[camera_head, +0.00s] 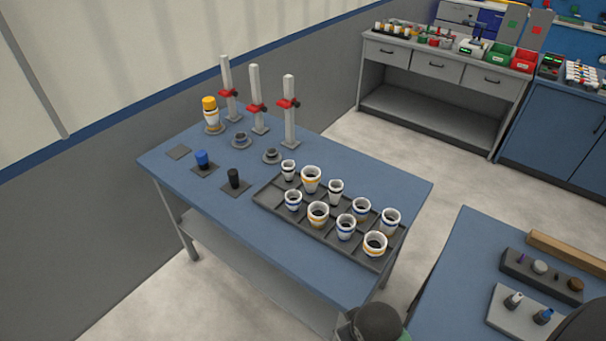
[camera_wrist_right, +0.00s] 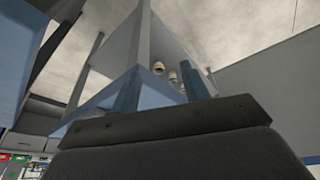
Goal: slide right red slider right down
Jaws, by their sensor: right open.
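Three pale upright posts stand on grey bases at the back of the blue table (camera_head: 215,205). Neither gripper's fingers show in the head view.
A dark tray (camera_head: 262,201) with several striped cups fills the table's right part. A yellow-topped stack (camera_head: 211,114), a blue piece (camera_head: 202,158) and a black piece (camera_head: 234,178) stand on the left. A second blue table (camera_head: 462,250) is at lower right.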

